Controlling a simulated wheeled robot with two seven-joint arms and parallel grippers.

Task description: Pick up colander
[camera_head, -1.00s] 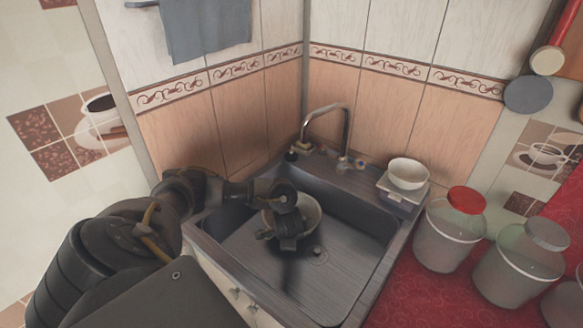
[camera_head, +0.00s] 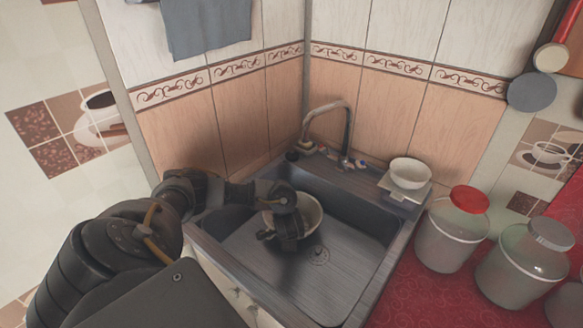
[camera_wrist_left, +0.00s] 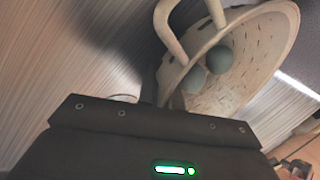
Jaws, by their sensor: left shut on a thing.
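The colander is a cream, round bowl with small slots. In the head view the colander (camera_head: 312,212) is in the sink, partly covered by my left gripper (camera_head: 287,230). In the left wrist view the colander (camera_wrist_left: 245,80) is tilted, with its inside and a looped handle (camera_wrist_left: 170,32) showing. Two round grey shapes (camera_wrist_left: 208,70) show against its inside; I cannot tell what they are. My left gripper is shut on the colander; the fingertips are mostly hidden. I cannot tell whether the colander touches the sink floor. My right gripper is out of view.
The metal sink (camera_head: 345,270) has raised walls and a drain (camera_head: 319,256). A faucet (camera_head: 346,140) stands behind it. A white bowl (camera_head: 408,172) sits at its right rim. Lidded jars (camera_head: 450,235) stand on the red counter (camera_head: 410,295). The sink's front floor is clear.

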